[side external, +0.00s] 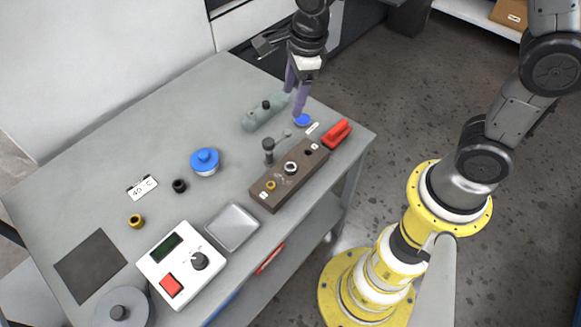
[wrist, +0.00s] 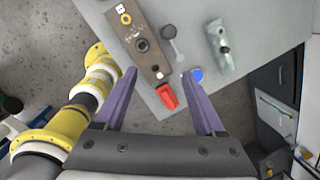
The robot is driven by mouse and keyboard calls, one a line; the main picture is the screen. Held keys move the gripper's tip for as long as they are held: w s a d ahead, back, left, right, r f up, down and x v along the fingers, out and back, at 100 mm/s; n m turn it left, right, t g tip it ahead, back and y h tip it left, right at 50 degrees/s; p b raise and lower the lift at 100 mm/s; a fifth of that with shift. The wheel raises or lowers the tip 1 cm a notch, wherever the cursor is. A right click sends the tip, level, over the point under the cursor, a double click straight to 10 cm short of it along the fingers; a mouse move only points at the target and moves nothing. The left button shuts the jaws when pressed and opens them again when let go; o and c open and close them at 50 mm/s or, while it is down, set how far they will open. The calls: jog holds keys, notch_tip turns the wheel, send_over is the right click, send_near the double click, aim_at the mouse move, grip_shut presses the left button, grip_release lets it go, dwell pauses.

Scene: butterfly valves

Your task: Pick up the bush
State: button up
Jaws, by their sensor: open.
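A small brass bush-like ring (side external: 135,224) stands alone on the grey table, on the left side in the side view. A second, smaller brass ring (side external: 271,186) sits on the brown block (side external: 262,199); it also shows in the wrist view (wrist: 126,19). A short black ring (side external: 180,187) stands near the table's middle. I cannot tell for sure which ring is the bush. My gripper (side external: 294,98), with purple fingers, is open and empty above the table's far right part, away from the loose rings. The wrist view shows its fingers (wrist: 160,74) spread apart.
A blue-topped part (side external: 205,160), metal tray (side external: 232,228), control box (side external: 181,264) and dark mat (side external: 90,265) occupy the table. The table's back left is clear.

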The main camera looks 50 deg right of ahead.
jog(key=g, duration=0.2)
send_over(289, 163)
jog(key=s, duration=0.1)
notch_tip(289, 163, down, 8)
jog(key=r, duration=0.1)
jog(key=shift+n, duration=0.4)
jog(key=shift+a+f, duration=0.2)
jog(key=shift+f, duration=3.3)
jog(key=shift+a+f, duration=0.15)
jog(key=shift+f, duration=3.3)
jog(key=shift+c, duration=0.2)
jog(key=shift+w, duration=0.1)
grip_shut()
